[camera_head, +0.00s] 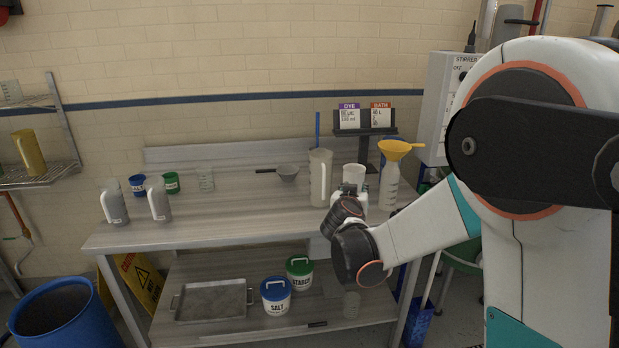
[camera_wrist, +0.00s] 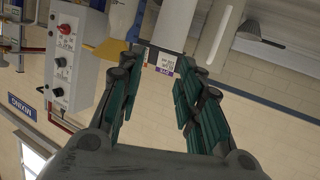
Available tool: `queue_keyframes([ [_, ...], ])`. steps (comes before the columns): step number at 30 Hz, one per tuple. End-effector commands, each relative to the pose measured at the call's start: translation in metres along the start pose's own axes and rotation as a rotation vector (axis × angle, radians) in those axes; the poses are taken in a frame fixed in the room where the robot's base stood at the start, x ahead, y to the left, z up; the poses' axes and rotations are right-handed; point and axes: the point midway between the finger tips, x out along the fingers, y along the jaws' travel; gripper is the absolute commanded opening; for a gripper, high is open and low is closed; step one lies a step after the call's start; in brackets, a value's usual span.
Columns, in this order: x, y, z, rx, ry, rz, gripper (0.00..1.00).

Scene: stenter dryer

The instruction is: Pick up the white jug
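A tall off-white jug (camera_head: 320,178) with a side handle stands upright on the bench in the head view. To its right is a smaller white vessel (camera_head: 353,174), its lower part hidden by my gripper; I cannot tell which of the two is the white jug. My gripper (camera_head: 355,192) is in front of the smaller vessel and right of the tall jug. In the wrist view my gripper (camera_wrist: 163,58) has its fingers apart with nothing clasped. A white vessel (camera_wrist: 174,24) shows beyond the gap between the fingertips. Contact cannot be told.
A bottle (camera_head: 391,185) with a yellow funnel (camera_head: 397,150) stands close on the right. A card stand (camera_head: 365,130) is behind. The bench (camera_head: 235,222) is clear at front centre.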

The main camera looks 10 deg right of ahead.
Motion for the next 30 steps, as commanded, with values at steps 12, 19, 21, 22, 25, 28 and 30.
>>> queue_keyframes([
  [12,0.071,-0.080,0.044,0.036,0.212,-0.107,0.33],
  [19,0.081,-0.102,0.070,0.043,0.257,-0.154,0.33],
  [21,0.084,-0.104,0.073,0.043,0.262,-0.159,0.33],
  [22,0.086,-0.105,0.073,0.043,0.263,-0.160,0.33],
  [25,0.097,-0.107,0.072,0.044,0.265,-0.161,0.33],
  [28,0.115,-0.109,0.067,0.044,0.264,-0.159,0.33],
  [30,0.128,-0.112,0.064,0.044,0.264,-0.160,0.33],
])
